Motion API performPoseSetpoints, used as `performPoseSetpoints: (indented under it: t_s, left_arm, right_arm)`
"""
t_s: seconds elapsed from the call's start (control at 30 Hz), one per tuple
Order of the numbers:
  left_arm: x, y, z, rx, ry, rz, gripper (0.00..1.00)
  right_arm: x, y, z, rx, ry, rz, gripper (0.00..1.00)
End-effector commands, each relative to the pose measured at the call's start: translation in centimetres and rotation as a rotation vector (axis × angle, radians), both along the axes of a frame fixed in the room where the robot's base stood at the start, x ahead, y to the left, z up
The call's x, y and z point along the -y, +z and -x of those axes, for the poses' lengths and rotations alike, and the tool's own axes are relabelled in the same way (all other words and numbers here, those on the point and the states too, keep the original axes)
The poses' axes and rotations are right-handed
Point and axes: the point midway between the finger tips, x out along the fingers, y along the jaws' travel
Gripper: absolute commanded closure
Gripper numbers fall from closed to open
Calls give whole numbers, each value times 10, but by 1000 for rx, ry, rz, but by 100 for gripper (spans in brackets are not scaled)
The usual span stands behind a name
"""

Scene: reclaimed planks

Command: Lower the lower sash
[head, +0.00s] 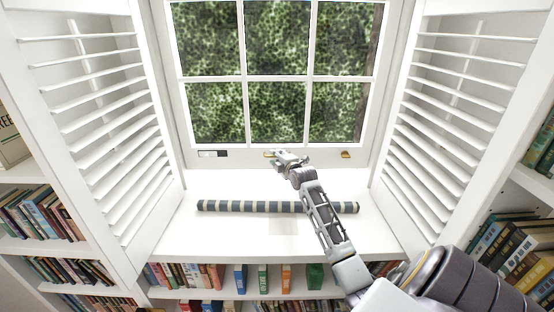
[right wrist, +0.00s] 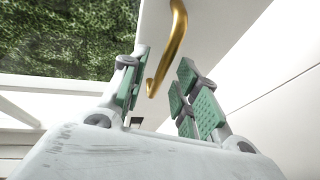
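The window's lower sash (head: 245,110) is a white frame with several panes and greenery behind it. Two brass handles sit on its bottom rail, a left one (head: 269,154) and a right one (head: 346,154). My right gripper (head: 280,156) is at the rail by the left handle and partly covers it. In the right wrist view my right gripper (right wrist: 158,92) is open, with green pads apart on both sides. A curved brass handle (right wrist: 178,30) reaches down to between the fingertips; I cannot tell whether they touch it. My left gripper is out of view.
A dark-and-pale striped roll (head: 260,207) lies across the white sill (head: 225,233) below the sash. Louvred shutters stand open at the left (head: 105,120) and right (head: 450,110). Bookshelves are below and at both sides. My right arm crosses the sill's right half.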

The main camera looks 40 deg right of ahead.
Motion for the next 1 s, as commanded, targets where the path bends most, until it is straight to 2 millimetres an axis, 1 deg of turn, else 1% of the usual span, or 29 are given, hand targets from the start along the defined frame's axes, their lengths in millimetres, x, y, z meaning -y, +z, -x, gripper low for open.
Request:
performPoseSetpoints:
  t_s: [0.13,0.37,0.4,0.47,0.63,1.0]
  left_arm:
    - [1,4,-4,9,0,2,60]
    - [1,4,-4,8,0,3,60]
    - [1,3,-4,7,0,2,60]
    - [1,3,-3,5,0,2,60]
    - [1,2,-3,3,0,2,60]
    - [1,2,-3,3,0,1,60]
  right_arm:
    - [0,-1,-2,-1,0,0,69]
    - [1,-1,-2,-1,0,0,69]
    - [1,-1,-2,-1,0,0,70]
    - [0,-1,-2,-1,0,0,78]
    - [0,-1,-2,-1,0,0,100]
    - [0,-2,-2,-2,0,-1,100]
